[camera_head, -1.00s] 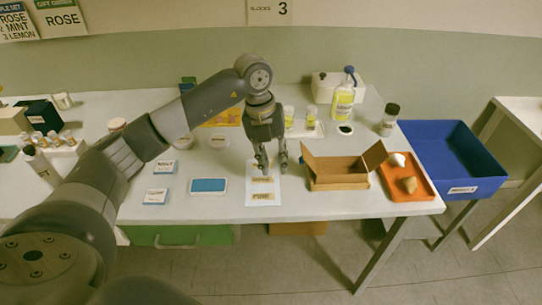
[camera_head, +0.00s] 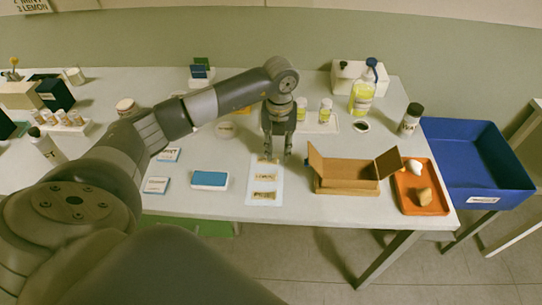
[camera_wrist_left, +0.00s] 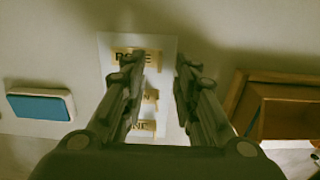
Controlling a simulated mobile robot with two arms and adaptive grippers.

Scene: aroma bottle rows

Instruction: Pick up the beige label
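Three beige labels with dark lettering lie in a column on a white sheet (camera_head: 251,187): a far label (camera_head: 268,160), a middle label (camera_head: 265,177) and a near label (camera_head: 264,195). In the left wrist view, the label reading like "ROSE" (camera_wrist_left: 138,57) is at the top of the sheet; the other two are partly covered by a finger. My left gripper (camera_head: 277,157) points down at the sheet's far end. In the wrist view my left gripper (camera_wrist_left: 158,68) is open, its fingers apart with nothing held between them. My right gripper is not in view.
A cardboard box (camera_head: 345,185) with open flaps stands right of the sheet, then an orange tray (camera_head: 437,205) with two objects. A blue-topped block (camera_head: 209,180) lies left. Bottles stand behind, including a pump bottle (camera_head: 363,95). A blue bin (camera_head: 480,150) is at right.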

